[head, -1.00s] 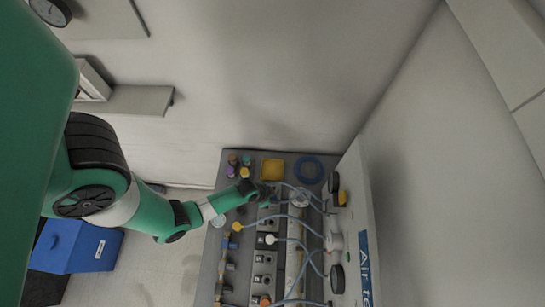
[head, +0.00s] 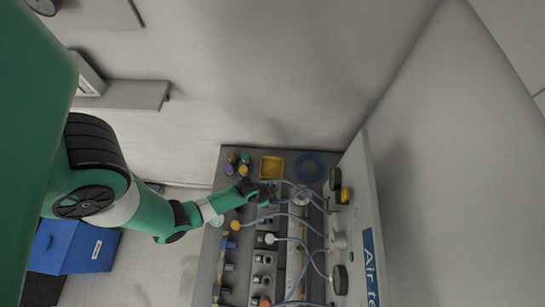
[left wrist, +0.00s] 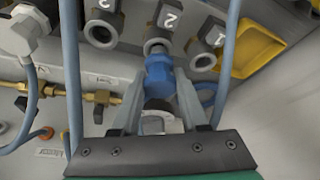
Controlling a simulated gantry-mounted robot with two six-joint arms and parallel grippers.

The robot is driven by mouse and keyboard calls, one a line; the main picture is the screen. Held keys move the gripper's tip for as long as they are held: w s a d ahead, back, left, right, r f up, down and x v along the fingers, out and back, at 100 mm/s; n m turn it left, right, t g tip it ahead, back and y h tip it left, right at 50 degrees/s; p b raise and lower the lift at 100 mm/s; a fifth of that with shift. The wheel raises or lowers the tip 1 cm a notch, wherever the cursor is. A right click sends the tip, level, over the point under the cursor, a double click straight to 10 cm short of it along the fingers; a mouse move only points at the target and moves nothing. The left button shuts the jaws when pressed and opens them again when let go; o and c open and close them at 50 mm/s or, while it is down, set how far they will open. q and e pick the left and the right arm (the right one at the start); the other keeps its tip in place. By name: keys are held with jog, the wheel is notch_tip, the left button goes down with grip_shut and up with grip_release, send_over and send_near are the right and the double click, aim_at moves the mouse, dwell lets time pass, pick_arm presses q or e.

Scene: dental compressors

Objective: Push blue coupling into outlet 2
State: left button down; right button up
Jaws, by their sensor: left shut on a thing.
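My left gripper (left wrist: 158,110) is shut on the blue coupling (left wrist: 158,78) in the left wrist view. The coupling's far end is at the mouth of outlet 2 (left wrist: 157,45), the middle of the numbered outlets, and looks lined up with it. I cannot tell how deep it sits. Outlet 1 (left wrist: 203,60) is to the right, and outlet 3 (left wrist: 101,32) is to the left; both show open round mouths. In the head view my left gripper (head: 266,194) is at the upper end of the outlet row, and the coupling is hidden there. My right gripper is not in view.
Light blue hoses (head: 300,220) loop between the outlets and the white panel (head: 370,240). A yellow tray (head: 272,167), a coiled blue hose (head: 310,167) and several coloured caps (head: 237,163) lie at the bench's upper end. A blue box (head: 80,246) is at lower left.

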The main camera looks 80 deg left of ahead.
pick_arm(q)
jog(key=shift+f+b, duration=0.9)
jog(key=shift+f, duration=0.25)
jog(key=shift+c, duration=1.8)
grip_release()
jog(key=p+v, duration=0.6)
jog(key=v, duration=0.5)
jog(key=shift+r+p, duration=0.35)
jog(key=shift+r, duration=0.05)
